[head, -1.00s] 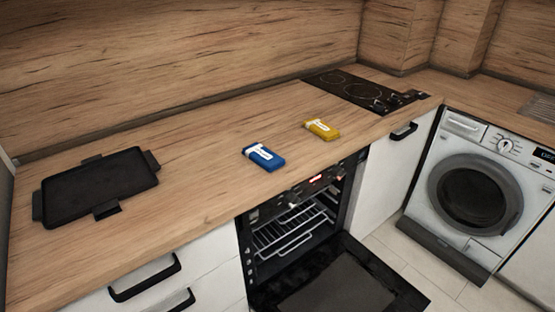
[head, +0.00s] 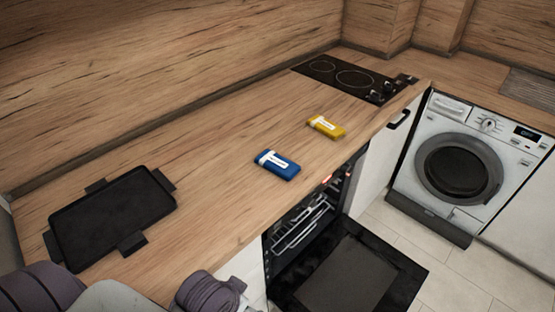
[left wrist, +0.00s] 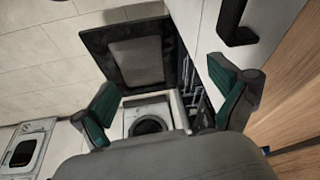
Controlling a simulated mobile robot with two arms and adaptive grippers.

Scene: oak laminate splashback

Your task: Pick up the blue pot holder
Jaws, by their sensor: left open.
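The blue pot holder (head: 277,165), with a white label, lies flat on the wooden counter near its front edge, above the open oven. A yellow pot holder (head: 326,126) lies a little farther right and back. My left gripper (left wrist: 168,105) shows in the left wrist view with its two green-padded fingers spread apart and nothing between them. It points toward the floor and the open oven door, away from the pot holders. In the head view, parts of my arm show at the bottom left, below the counter edge. My right gripper is not in view.
The oven door (head: 348,268) hangs open in front of the counter. A black tray (head: 112,216) lies on the counter at the left, and a black hob (head: 350,78) is at the back right. A washing machine (head: 460,165) stands at the right. The counter around the pot holders is clear.

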